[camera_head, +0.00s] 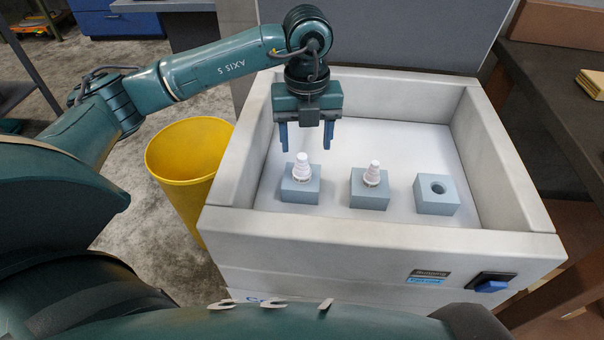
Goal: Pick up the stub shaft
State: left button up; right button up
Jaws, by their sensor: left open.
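Two white stepped shafts stand upright in grey-blue blocks inside a white-walled box. One shaft (302,169) is in the left block (300,194); the other shaft (372,174) is in the middle block (370,200). They look alike, and I cannot tell which one is the stub shaft. My left gripper (306,147) points down with its blue fingers apart and empty. It shows just above and behind the left shaft; its exact height is hard to judge. The lower ends of both shafts are hidden in their blocks. My right gripper is out of view.
A third block (437,197) on the right has an empty hole. The box (380,238) has thick raised walls around its floor. A yellow bin (187,152) stands left of it. The box floor behind the blocks is clear.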

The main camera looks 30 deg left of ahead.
aim_at(302, 156)
pick_arm(q)
jog(key=shift+s+a+f+b, duration=0.15)
jog(key=shift+f+b, duration=0.1)
jog(key=shift+f, duration=1.5)
jog(key=shift+s+a+f+b, duration=0.15)
jog(key=shift+f+b, duration=0.05)
jog(key=shift+f, duration=1.55)
jog(key=shift+c, duration=0.5)
jog(key=shift+r, duration=0.1)
grip_shut()
